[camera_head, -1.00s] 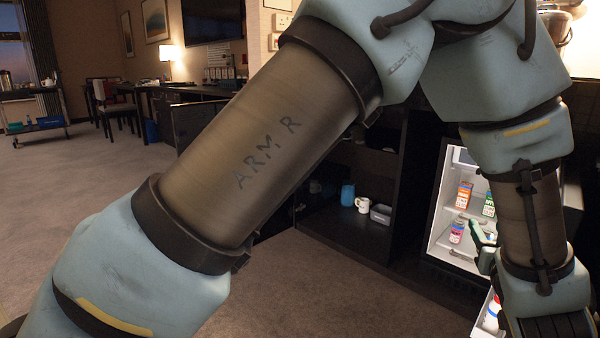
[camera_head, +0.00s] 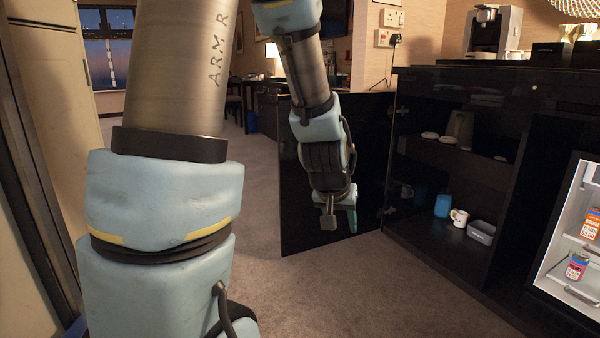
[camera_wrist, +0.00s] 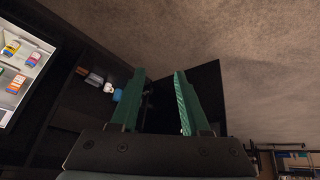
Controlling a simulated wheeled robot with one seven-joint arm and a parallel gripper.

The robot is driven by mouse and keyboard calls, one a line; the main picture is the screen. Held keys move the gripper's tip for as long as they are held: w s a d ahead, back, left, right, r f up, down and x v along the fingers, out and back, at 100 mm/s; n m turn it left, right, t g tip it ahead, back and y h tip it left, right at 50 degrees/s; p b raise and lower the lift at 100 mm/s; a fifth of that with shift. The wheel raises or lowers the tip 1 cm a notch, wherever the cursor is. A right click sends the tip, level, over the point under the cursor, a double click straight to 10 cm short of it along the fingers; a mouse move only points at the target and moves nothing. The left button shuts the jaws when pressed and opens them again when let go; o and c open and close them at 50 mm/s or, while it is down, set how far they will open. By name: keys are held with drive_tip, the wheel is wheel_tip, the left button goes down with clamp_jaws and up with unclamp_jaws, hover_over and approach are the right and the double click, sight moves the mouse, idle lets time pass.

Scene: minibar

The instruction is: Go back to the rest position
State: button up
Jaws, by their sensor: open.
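My gripper (camera_head: 340,218) hangs in the middle of the head view, pointing down in front of a dark open cabinet door (camera_head: 310,160). In the wrist view, its two green fingers (camera_wrist: 158,100) stand apart with nothing between them. My arm fills the left and centre of the head view and hides part of the room behind it. The gripper is clear of the cabinet shelves and the fridge. I cannot tell its exact distance from the door.
The open cabinet holds a blue cup (camera_head: 443,205), a white mug (camera_head: 459,217) and a grey container (camera_head: 481,232). A coffee machine (camera_head: 493,32) stands on the counter (camera_head: 450,72). The carpet (camera_head: 370,290) in front is clear.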

drive_tip(key=s+a+n+g+y, duration=0.1)
drive_tip(key=s+a, duration=0.2)
drive_tip(key=a, duration=0.3)
drive_tip(key=s+a+f+n+g+y, duration=0.1)
drive_tip(key=s+a, duration=0.1)
drive_tip(key=a, duration=0.3)
drive_tip(key=s+a+n+g+y, duration=0.1)
drive_tip(key=s+a+g, duration=0.15)
drive_tip(key=a, duration=0.35)
wheel_tip(320, 180, up, 38)
drive_tip(key=p, duration=3.7)
drive_tip(key=shift+s+f+t+p, duration=0.15)
drive_tip(key=shift+s+t+p, duration=0.15)
drive_tip(key=shift+t, duration=0.15)
drive_tip(key=shift+d, duration=0.1)
